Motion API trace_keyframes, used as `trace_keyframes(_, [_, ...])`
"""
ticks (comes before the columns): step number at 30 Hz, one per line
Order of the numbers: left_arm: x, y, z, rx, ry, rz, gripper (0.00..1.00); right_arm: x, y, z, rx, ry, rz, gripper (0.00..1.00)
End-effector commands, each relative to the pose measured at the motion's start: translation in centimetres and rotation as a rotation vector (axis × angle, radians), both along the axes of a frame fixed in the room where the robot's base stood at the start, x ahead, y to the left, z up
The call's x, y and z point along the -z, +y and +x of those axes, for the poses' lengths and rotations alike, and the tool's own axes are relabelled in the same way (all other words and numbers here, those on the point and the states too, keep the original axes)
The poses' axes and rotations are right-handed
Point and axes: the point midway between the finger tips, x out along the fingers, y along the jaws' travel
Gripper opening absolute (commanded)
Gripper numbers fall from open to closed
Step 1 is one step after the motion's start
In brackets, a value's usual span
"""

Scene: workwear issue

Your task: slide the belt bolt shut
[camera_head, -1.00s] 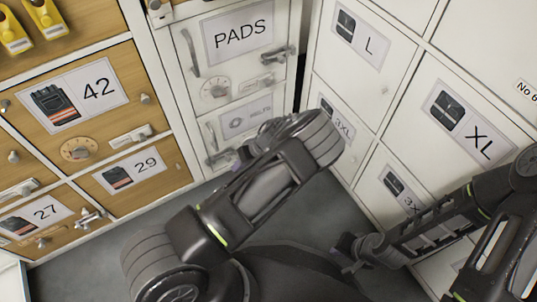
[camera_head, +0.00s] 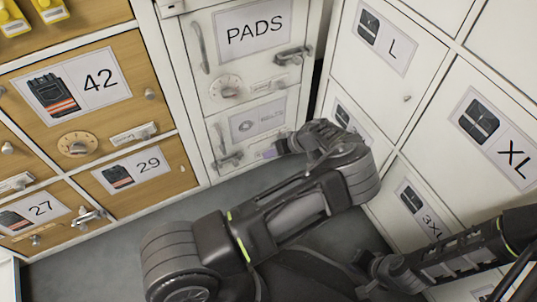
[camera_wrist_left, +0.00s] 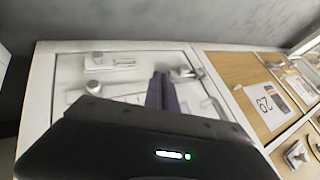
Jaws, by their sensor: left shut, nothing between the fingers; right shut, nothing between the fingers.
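The belts door (camera_head: 242,108) is the lower white door under the pads door, with a grey label reading BELTS. Its bolt (camera_head: 228,160) is at the door's lower left, below a vertical handle (camera_head: 217,138). The bolt also shows in the wrist view (camera_wrist_left: 186,73); I cannot tell how far it is slid. My left gripper (camera_head: 268,153) is shut and empty, its tips to the right of the bolt and apart from it in the head view. Its dark purple fingers (camera_wrist_left: 160,90) appear beside the bolt in the wrist view. My right gripper (camera_head: 362,260) is shut and empty, low at right.
Wooden lockers (camera_head: 150,60) stand at left with knobs and a bolt (camera_head: 88,219). White lockers (camera_head: 385,85) stand close at right. Grey floor (camera_head: 150,240) is free below.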

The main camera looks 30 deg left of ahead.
Motion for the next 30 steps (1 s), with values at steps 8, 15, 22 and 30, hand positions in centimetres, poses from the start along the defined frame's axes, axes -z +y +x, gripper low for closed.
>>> trace_keyframes(8, [4.7,3.5,-0.5,-0.002,0.001,0.002,0.00,2.3,-0.1,0.4,0.003,-0.003,0.004,0.00])
trace_keyframes(15, [5.9,6.3,-2.0,-0.002,-0.001,0.001,0.00,3.3,-0.1,0.6,0.003,-0.002,0.007,0.00])
trace_keyframes(22, [5.5,7.6,-3.3,0.000,-0.001,-0.001,0.00,3.6,-0.2,0.6,0.004,-0.003,0.008,0.00])
trace_keyframes(30, [5.4,7.7,-3.5,0.001,-0.001,0.000,0.00,3.6,-0.2,0.7,0.004,-0.003,0.008,0.00])
